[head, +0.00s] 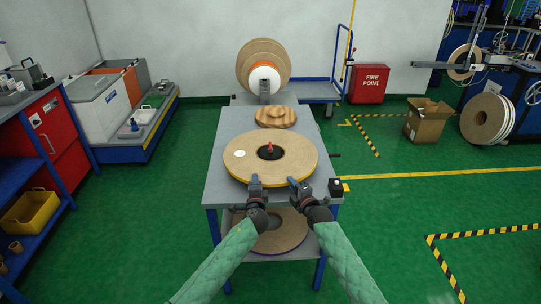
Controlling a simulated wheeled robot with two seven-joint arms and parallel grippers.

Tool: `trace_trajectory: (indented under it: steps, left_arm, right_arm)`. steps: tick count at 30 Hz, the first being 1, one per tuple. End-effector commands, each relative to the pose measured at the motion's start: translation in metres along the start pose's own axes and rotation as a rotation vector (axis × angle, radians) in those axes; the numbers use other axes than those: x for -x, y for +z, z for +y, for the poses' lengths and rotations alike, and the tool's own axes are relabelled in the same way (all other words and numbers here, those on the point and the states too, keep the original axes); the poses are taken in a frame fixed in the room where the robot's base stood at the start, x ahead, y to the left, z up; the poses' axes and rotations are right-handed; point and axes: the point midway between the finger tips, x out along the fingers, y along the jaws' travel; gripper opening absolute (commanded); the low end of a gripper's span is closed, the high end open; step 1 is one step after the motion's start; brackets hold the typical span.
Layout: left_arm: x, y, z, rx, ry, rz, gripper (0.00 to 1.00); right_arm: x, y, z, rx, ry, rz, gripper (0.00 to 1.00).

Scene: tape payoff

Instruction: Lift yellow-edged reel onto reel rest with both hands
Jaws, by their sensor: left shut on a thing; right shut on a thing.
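The yellow-edged reel (296,148) is a broad tan disc with a yellow rim, lying flat at the front of the grey table (227,132). A black hub with a red tip shows at its middle, and a white label on its left side. My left gripper (255,182) is shut on the reel's near rim, left of centre. My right gripper (294,182) is shut on the near rim to the right. I cannot tell whether the reel is touching the tabletop. A round wooden piece (275,117) with darker patches lies behind it; I cannot tell whether this is the reel rest.
A stand with large tan reels (243,64) and a white roll rises behind the table. Another reel (290,236) lies on the lower shelf.

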Motion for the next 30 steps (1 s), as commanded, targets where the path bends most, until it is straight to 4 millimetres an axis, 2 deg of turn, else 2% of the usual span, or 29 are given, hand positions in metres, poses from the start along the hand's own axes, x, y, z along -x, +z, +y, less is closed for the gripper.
trace_trajectory:
  steps: [14,30]
  left_arm:
    - [0.000,0.000,-0.004,0.000,0.000,0.000,0.00]
    - [-0.001,0.001,-0.041,0.000,-0.002,-0.001,0.00]
  right_arm:
    - [0.000,0.001,0.005,0.000,0.001,-0.001,0.00]
    - [0.000,0.001,0.041,0.001,0.004,-0.001,0.00]
